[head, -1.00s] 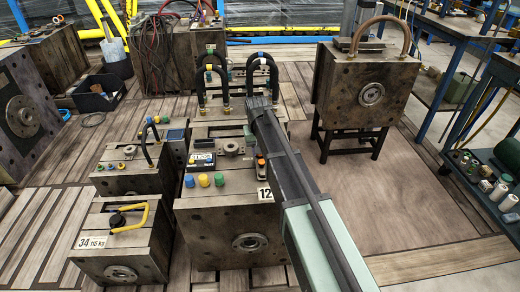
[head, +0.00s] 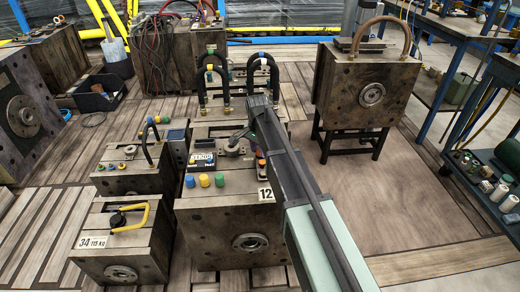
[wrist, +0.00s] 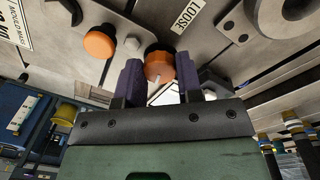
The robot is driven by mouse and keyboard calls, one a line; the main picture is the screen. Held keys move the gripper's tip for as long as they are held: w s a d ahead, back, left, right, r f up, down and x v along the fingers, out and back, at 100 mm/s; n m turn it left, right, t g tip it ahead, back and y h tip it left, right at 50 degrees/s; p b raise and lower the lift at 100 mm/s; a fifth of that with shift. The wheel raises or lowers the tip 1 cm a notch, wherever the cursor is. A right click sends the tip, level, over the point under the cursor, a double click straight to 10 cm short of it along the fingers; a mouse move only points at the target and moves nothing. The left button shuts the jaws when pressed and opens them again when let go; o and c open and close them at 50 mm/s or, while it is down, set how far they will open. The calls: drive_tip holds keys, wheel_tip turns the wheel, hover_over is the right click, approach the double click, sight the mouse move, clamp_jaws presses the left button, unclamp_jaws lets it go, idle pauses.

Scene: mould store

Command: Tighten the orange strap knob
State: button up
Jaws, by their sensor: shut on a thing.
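In the wrist view, my gripper (wrist: 159,76) has its two dark purple fingers on either side of an orange knob (wrist: 159,64) and is shut on it. The knob's far side and what it is fixed to are partly hidden. A second orange knob (wrist: 99,42) stands apart, left of the fingers. A white label (wrist: 187,24) beside the held knob seems to read "LOOSE", upside down.
The mould marked 12 (head: 228,225) carries blue, yellow and green caps (head: 204,180) at its front. Black hoses (head: 262,75) arch up behind my gripper. A smaller mould (head: 125,250) stands at left; another mould (head: 365,90) stands on a black stand at right.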

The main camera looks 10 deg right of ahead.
drive_tip(key=shift+m, duration=1.5)
drive_tip(key=o, duration=0.9)
drive_tip(key=r+p, duration=1)
drive_tip(key=shift+w+a+r+p, duration=0.1)
drive_tip(key=shift+w+r+p, duration=0.2)
drive_tip(key=shift+r+p, duration=0.1)
